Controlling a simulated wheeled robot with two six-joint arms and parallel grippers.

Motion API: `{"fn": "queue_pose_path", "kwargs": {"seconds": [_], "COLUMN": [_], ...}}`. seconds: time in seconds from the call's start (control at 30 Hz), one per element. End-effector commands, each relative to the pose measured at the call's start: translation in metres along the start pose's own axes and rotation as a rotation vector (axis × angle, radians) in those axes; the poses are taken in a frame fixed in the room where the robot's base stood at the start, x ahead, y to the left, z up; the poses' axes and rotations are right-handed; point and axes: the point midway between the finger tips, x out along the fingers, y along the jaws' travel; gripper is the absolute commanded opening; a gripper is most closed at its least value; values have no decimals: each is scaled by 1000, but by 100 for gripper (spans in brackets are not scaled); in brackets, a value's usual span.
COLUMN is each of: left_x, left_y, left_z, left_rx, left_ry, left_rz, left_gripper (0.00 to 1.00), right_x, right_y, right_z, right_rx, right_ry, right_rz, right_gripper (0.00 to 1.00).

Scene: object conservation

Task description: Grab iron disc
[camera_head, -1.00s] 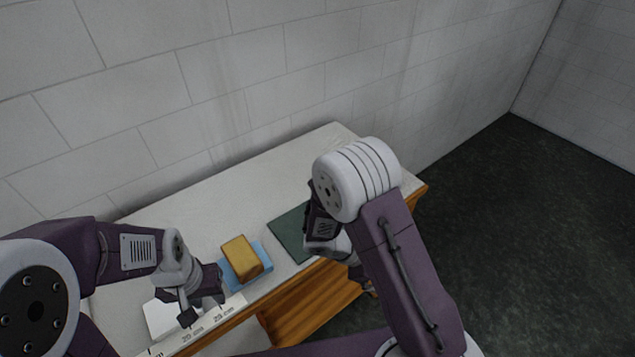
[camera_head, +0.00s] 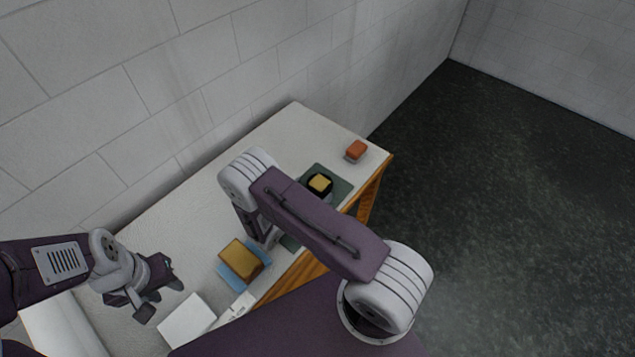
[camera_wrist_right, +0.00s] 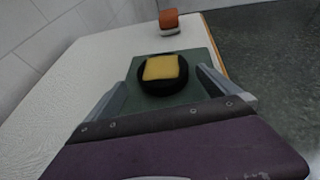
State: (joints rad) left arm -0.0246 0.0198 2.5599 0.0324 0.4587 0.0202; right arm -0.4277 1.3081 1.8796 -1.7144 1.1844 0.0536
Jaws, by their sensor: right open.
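A black round disc (camera_head: 318,192) lies on a dark green mat (camera_head: 341,184) toward the far right of the table, with a yellow block on its top. In the right wrist view the same disc (camera_wrist_right: 150,88) and its yellow block (camera_wrist_right: 161,68) lie ahead, between the lines of my open fingers. My right gripper (camera_wrist_right: 160,88) is open and empty, apart from the disc. In the head view my right forearm hides most of that gripper. My left gripper (camera_head: 163,290) is open and empty above the table's left part.
A brown-yellow block (camera_head: 240,258) sits on a blue mat (camera_head: 229,276). A white block (camera_head: 188,320) lies near the front edge by a ruler strip (camera_head: 236,308). A reddish block on a pale base (camera_head: 356,150) stands near the far right corner. The table's back is clear.

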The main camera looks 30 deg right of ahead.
Motion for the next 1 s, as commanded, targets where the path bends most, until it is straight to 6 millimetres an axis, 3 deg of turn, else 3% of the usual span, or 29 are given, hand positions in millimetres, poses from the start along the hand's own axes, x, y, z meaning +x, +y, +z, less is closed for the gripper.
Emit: {"fn": "queue_pose_path", "kwargs": {"seconds": [0.07, 0.2, 0.43, 0.77, 1.0], "left_x": [-16, -17, -16, -16, -16], "left_y": [0, 0, 0, 0, 0], "left_z": [-2, -2, -2, -2, -2], "left_rx": [0, 0, 0, 0, 0], "left_ry": [1, 1, 0, 0, 1], "left_rz": [0, 0, 0, 0, 0], "left_gripper": [36, 36, 36, 36, 36], "right_x": [13, 32, 34, 34, 34], "right_y": [-1, 0, 1, 1, 2], "right_z": [8, 4, 2, 3, 5], "right_rx": [1, 1, 1, 1, 3], "right_ry": [0, 0, 0, 0, -4], "right_rz": [-7, -4, -1, -1, -1], "right_gripper": [100, 100, 100, 8, 6]}}
